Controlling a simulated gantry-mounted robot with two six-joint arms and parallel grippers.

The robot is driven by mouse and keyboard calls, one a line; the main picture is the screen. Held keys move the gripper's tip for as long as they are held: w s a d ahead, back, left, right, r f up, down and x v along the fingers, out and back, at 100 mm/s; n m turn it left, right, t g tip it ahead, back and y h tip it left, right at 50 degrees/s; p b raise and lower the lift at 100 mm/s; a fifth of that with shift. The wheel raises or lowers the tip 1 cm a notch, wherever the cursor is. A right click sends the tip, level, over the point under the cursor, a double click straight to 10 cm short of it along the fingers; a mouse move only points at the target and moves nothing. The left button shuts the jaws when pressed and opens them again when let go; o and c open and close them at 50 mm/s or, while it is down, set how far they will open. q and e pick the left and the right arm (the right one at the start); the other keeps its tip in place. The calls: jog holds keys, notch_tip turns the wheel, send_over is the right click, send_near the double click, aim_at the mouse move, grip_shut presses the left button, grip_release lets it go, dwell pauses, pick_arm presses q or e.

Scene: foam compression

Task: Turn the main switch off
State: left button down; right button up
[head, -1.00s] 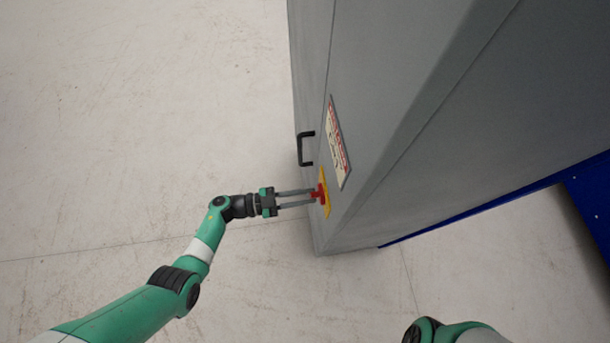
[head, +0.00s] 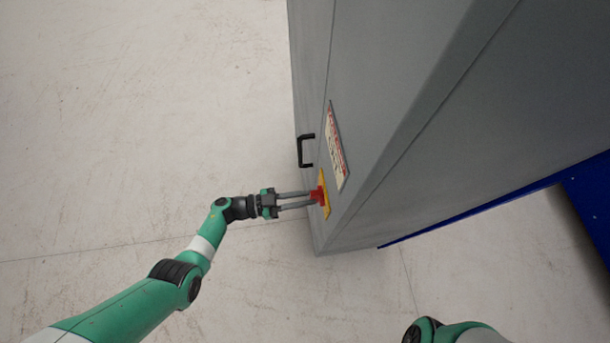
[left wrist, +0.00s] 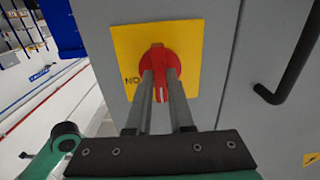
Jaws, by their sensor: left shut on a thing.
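The main switch (head: 317,194) is a red rotary knob on a yellow plate (head: 324,180), low on the grey cabinet's narrow face. In the left wrist view the red knob (left wrist: 160,64) sits on its yellow plate (left wrist: 191,35), with dark lettering at the plate's left. My left gripper (head: 312,198) reaches the knob from the left. In the left wrist view its two long fingers (left wrist: 160,75) are shut on the knob, one at each side of the grip bar. A white mark shows on the bar between them. My right gripper is not in view.
The grey cabinet (head: 400,80) stands at the right. Blue structure (head: 470,208) lies at the lower right. Floor to the left is clear.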

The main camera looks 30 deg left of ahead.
pick_arm(q)
jog(key=c, duration=0.8)
grip_release()
jog(key=v, duration=1.1)
jog(key=shift+s+a, duration=0.2)
jog(key=shift+a, duration=0.05)
